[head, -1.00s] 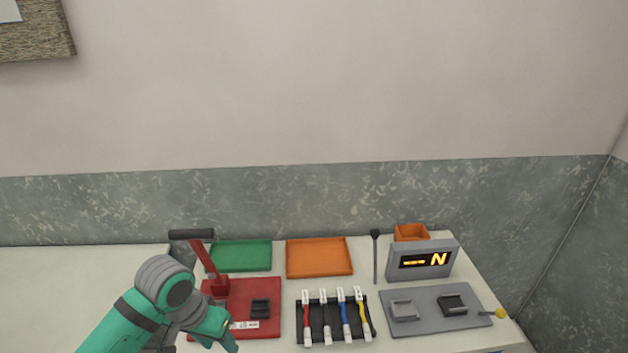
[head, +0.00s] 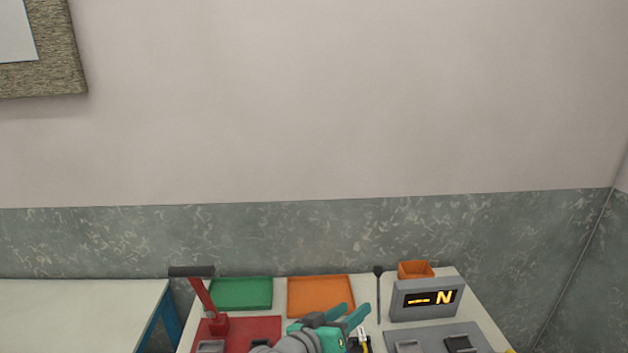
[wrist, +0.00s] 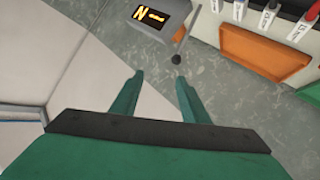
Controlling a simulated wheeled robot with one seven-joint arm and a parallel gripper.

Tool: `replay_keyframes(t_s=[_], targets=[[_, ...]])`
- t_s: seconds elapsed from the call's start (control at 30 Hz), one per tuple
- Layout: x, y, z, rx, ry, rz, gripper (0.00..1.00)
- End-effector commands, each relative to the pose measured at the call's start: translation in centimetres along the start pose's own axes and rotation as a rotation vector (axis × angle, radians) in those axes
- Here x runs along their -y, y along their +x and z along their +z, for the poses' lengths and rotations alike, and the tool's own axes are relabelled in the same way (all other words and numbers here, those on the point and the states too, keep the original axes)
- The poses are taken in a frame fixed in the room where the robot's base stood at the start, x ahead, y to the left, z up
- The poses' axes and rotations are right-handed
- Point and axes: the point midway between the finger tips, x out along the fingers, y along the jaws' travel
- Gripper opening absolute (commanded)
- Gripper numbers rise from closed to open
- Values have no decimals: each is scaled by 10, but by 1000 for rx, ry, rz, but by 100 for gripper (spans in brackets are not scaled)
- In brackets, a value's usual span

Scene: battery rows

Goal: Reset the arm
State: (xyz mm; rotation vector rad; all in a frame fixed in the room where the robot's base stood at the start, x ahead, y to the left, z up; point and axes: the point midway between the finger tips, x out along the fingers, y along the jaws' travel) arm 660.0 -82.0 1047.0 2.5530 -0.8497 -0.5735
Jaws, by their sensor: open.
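My gripper (head: 355,308) is in the lower middle of the head view, above the bench in front of the orange tray. Its two green fingers are apart with nothing between them. In the wrist view the gripper (wrist: 158,78) is also open and empty, with the grey patterned wall behind its fingers. My arm comes up from the bottom edge of the head view, and its lower part is cut off. It hides most of the rack with coloured leads, of which a yellow lead (head: 365,342) shows beside the gripper.
A red lever press (head: 205,300) stands at left. A green tray (head: 242,293), an orange tray (head: 320,293), an orange bin (head: 415,270) and a black-knobbed rod (head: 379,295) stand farther back. A display reading N (head: 428,299) is at right, behind a grey plate (head: 430,342).

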Motion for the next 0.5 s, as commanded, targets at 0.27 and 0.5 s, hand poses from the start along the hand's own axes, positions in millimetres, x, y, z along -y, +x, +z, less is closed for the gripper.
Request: replay_keyframes(t_s=[0.27,0.5], targets=[[-21,9,10,-236,-129,10,41],[-22,1,43,-383,-228,-53,41]])
